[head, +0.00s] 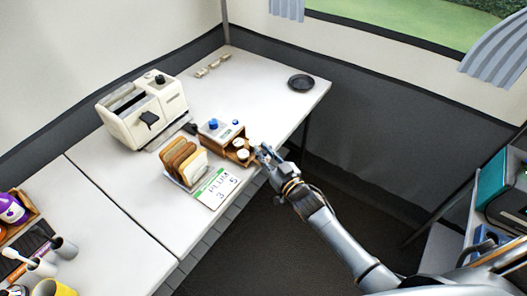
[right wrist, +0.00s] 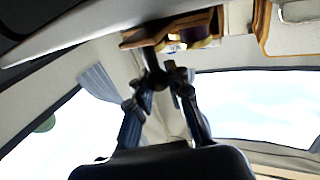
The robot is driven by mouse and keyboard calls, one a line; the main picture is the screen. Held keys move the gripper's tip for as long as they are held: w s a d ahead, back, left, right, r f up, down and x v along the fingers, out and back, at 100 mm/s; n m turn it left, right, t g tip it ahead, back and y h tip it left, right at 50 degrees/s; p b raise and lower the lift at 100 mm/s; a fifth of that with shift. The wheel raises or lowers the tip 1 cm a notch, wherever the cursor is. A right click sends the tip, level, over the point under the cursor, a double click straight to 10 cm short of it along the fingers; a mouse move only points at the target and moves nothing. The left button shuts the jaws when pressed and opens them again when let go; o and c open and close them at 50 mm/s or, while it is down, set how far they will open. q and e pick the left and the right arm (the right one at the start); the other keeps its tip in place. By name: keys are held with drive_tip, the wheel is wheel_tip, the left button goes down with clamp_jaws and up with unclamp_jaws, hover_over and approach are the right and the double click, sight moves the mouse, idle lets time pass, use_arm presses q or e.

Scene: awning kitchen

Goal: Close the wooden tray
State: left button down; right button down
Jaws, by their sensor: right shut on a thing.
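The wooden tray (head: 247,161) sticks out of the front of a small wooden box with a white top and blue knobs (head: 214,130). Small pale round items sit in it. My right gripper (head: 266,156) is at the tray's front end, above the table edge. In the right wrist view the tray (right wrist: 135,38) is seen from below at the top. My right fingers (right wrist: 160,84) are shut on its dark handle (right wrist: 152,68), just beneath it. My left gripper does not show.
A cream toaster (head: 143,112) is behind left, and a dark plate (head: 301,82) is at the far right. The floor in front is clear.

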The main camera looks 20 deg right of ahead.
sight(254, 157)
drive_tip(key=w+a, duration=0.1)
drive_tip(key=w+a+b, duration=0.1)
drive_tip(key=w, duration=0.1)
drive_tip(key=shift+w+a+f, duration=0.1)
drive_tip(key=shift+w+a, duration=0.05)
drive_tip(key=shift+a, duration=0.2)
drive_tip(key=c, duration=1.2)
unclamp_jaws()
drive_tip(key=shift+d, duration=0.1)
drive_tip(key=shift+s, duration=0.45)
drive_tip(key=v, duration=1.1)
drive_tip(key=shift+s+d, duration=0.1)
drive_tip(key=shift+c, duration=0.4)
